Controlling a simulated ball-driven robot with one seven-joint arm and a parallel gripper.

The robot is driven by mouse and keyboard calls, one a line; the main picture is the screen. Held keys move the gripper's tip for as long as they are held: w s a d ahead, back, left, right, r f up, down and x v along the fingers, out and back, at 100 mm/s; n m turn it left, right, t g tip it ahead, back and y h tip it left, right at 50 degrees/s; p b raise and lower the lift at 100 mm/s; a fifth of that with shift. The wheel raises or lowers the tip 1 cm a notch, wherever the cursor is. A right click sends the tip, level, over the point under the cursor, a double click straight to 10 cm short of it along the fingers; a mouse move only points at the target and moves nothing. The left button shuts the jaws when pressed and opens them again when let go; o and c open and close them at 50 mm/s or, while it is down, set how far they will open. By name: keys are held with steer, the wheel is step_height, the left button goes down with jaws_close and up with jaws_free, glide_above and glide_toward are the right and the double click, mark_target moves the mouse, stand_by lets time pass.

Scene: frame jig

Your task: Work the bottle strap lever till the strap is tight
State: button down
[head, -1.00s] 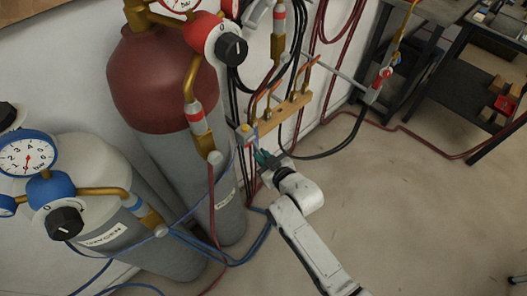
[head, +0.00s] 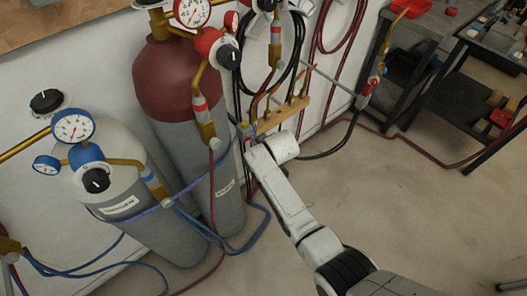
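A thin blue strap (head: 136,216) crosses the front of the grey oxygen bottle (head: 165,238). It continues over the maroon-topped bottle (head: 178,80) toward the wall at the right. Its far end meets a small blue and grey fitting (head: 252,133) at the left end of the wooden rail, where the lever seems to be. The fitting is small and partly covered, so I cannot tell the lever's angle or the strap's tension. My white arm reaches up to this spot from the lower right. My gripper is hidden behind my own wrist, and its fingers do not show.
Gauges and regulators (head: 72,127) stick out from both bottles. Blue hoses (head: 262,222) loop low in front of them. A wooden rail (head: 290,112) with copper pipes stands by the wall. A dark bench (head: 450,95) is at the right.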

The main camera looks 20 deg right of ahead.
steer(key=shift+s+d+f, duration=0.15)
steer(key=shift+s+f, duration=0.15)
steer(key=c, duration=1.4)
jaws_free()
steer(key=shift+c, duration=0.2)
steer(key=shift+o, duration=1.3)
steer(key=shift+w+r, duration=0.2)
steer(key=shift+r, duration=0.1)
steer(key=v, duration=1)
steer(key=shift+s+r+p, duration=0.2)
steer(key=shift+r+p, duration=0.05)
steer(key=shift+p, duration=0.15)
